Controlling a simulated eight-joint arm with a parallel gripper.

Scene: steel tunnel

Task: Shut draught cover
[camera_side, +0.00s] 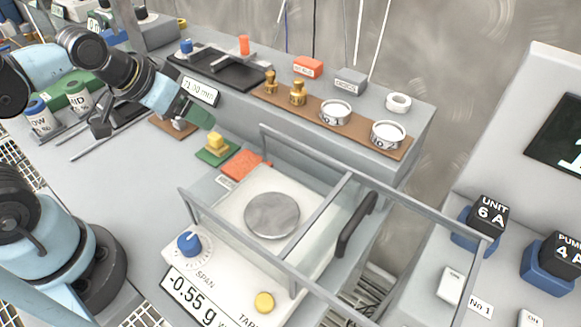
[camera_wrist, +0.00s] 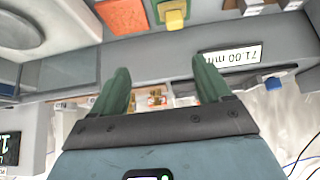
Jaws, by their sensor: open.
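The draught cover (camera_side: 318,208) is a clear box with grey edge bars over the white balance (camera_side: 232,265). Its frame stretches past the balance's right side. A dark handle (camera_side: 357,222) stands to the right of the round metal pan (camera_side: 272,215). The pan is bare. I cannot tell exactly which side of the cover is open. Part of the balance shows at the top left of the wrist view. My gripper (camera_side: 190,110) is left of and behind the cover, apart from it. Its green fingers (camera_wrist: 163,78) are spread with nothing between them.
A yellow block (camera_side: 216,141) on a green pad and an orange pad (camera_side: 246,165) lie behind the balance. A grey shelf (camera_side: 245,112) with brass weights and round tins runs along the back. Labelled blocks (camera_side: 487,217) stand at the right.

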